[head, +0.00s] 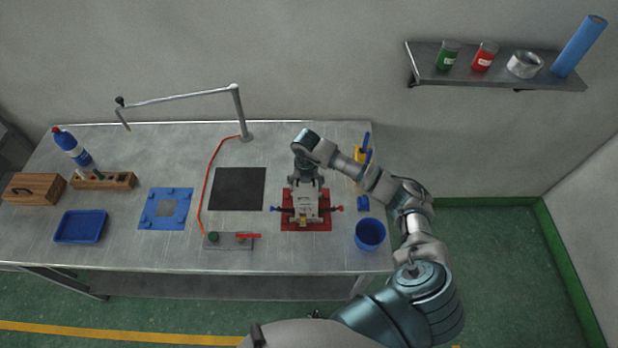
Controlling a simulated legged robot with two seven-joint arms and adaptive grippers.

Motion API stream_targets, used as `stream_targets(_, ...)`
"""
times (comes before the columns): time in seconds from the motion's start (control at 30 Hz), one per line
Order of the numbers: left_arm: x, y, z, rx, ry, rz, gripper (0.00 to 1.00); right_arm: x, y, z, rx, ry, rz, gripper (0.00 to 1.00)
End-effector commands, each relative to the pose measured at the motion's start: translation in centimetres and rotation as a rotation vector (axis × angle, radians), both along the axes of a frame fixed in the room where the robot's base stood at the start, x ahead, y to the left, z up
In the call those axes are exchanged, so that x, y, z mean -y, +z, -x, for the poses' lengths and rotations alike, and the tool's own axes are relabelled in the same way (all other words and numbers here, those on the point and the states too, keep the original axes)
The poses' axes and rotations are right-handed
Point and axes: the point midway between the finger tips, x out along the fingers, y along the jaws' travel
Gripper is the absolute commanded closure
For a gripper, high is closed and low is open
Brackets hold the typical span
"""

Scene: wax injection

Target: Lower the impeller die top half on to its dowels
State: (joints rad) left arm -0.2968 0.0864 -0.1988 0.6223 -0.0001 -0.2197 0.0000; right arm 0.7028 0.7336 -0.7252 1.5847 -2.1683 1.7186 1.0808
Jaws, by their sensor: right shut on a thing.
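The impeller die top half (304,205) is a grey block over the red base (292,223) at the right of the bench. My right gripper (305,188) comes down from above and is shut on it at its far side. Whether the block rests on the part below or hangs just above it cannot be told from this height. The dowels are hidden under the block and gripper. A blue-ended clamp (276,209) sticks out to the left of the die and a red-ended one (337,209) to the right. My left gripper is not in view.
A black mat (238,188) lies left of the die, with a blue plate (166,208) farther left. A jointed stand (238,115) rises behind. A red-handled valve plate (229,241) lies at the front.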

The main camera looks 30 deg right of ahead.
Motion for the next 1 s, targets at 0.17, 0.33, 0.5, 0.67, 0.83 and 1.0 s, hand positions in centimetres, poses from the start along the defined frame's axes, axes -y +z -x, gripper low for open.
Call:
stream_targets(0.17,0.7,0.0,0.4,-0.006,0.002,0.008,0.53,-0.2,0.1,0.0,0.003,0.004,-0.001,0.85)
stream_targets(0.33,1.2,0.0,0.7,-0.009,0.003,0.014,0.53,-0.3,0.2,0.0,0.003,0.004,0.001,0.85)
stream_targets(0.5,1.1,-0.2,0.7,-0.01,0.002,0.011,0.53,-0.5,-0.1,0.1,0.002,0.003,0.003,0.85)
stream_targets(0.67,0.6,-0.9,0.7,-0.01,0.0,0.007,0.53,-0.4,-1.0,0.1,0.002,0.003,0.003,0.85)
stream_targets(0.83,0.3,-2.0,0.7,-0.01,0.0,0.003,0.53,-0.2,-2.6,0.0,0.002,0.002,0.001,0.85)
stream_targets(1.0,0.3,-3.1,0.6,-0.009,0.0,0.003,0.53,-0.2,-4.2,0.0,0.002,0.002,0.001,0.85)
